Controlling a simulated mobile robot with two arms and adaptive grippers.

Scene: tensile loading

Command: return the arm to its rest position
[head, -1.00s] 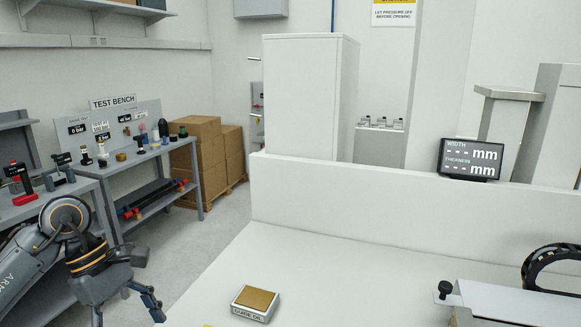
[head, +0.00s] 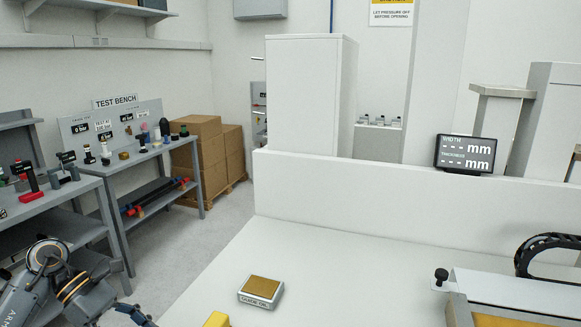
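My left arm comes in at the lower left corner, with a grey wrist and orange rings. My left gripper (head: 130,312) is cut off by the bottom edge; one dark finger shows near the left edge of the white worktop. The other finger is out of frame, so its opening cannot be told. No object shows in the visible part of it. My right arm and gripper are not in view.
A small box with a gold top (head: 262,290) and a yellow object (head: 216,319) are on the white worktop (head: 340,265). A display (head: 465,154) stands behind. The test bench (head: 125,166) with tools is beyond my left arm. A machine (head: 510,295) is at right.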

